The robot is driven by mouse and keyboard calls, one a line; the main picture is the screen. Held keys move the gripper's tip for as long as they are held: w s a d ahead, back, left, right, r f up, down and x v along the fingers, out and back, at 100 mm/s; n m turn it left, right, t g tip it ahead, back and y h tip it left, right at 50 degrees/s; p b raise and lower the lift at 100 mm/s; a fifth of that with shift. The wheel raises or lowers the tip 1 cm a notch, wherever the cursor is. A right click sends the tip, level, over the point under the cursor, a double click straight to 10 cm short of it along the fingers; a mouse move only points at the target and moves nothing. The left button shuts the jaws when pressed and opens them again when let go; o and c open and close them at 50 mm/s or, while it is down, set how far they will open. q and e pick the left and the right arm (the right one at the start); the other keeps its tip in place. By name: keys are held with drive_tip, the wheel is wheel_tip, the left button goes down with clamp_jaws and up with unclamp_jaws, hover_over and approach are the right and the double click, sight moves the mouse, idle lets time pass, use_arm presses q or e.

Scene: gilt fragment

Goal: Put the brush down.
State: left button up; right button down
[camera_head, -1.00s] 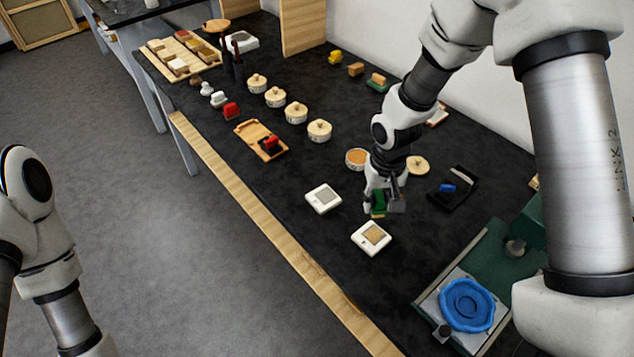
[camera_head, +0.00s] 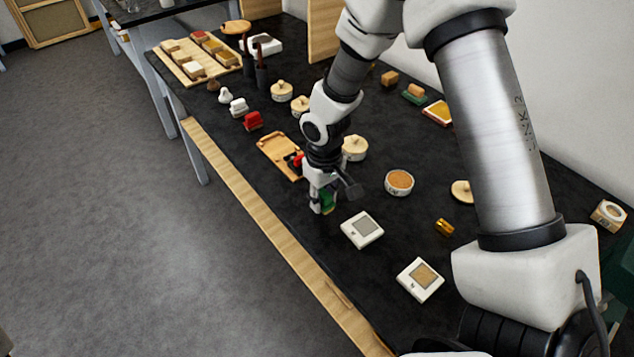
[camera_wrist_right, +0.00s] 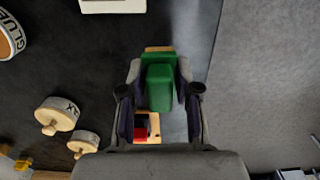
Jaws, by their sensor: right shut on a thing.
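The brush is a green block (camera_head: 327,203) in the head view. It also shows in the right wrist view as a green body (camera_wrist_right: 158,88) with a tan strip at its far end. My right gripper (camera_head: 321,197) is shut on it, with one finger on each side in the right wrist view (camera_wrist_right: 159,95). The gripper is over the dark table, near its front edge, between a wooden tray and a white tile. I cannot tell whether the brush touches the table. My left gripper is out of view.
The wooden tray (camera_head: 274,150) with a red piece lies just behind the gripper. White tiles (camera_head: 362,230) (camera_head: 420,280), a gold block (camera_head: 445,227) and a round orange-topped pot (camera_head: 399,182) stand to the right. Dark table around the gripper's front is bare.

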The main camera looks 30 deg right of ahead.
drive_tip(key=w+d, duration=0.1)
drive_tip(key=w, duration=0.1)
drive_tip(key=w+d+p, duration=0.1)
drive_tip(key=w, duration=0.1)
drive_tip(key=w+d, duration=0.1)
drive_tip(key=w, duration=0.1)
drive_tip(key=shift+d+f, duration=0.2)
drive_tip(key=shift+f, duration=0.05)
drive_tip(key=shift+w+d+f+p, duration=0.15)
drive_tip(key=shift+w+p, duration=0.05)
drive_tip(key=shift+p, duration=0.2)
wheel_tip(320, 180, down, 3)
drive_tip(key=shift+r+p, duration=0.15)
drive_tip(key=shift+p, duration=0.35)
drive_tip(key=shift+w+f, duration=0.15)
drive_tip(key=shift+f, duration=0.25)
drive_tip(key=c, duration=0.8)
unclamp_jaws()
drive_tip(key=shift+f, duration=0.1)
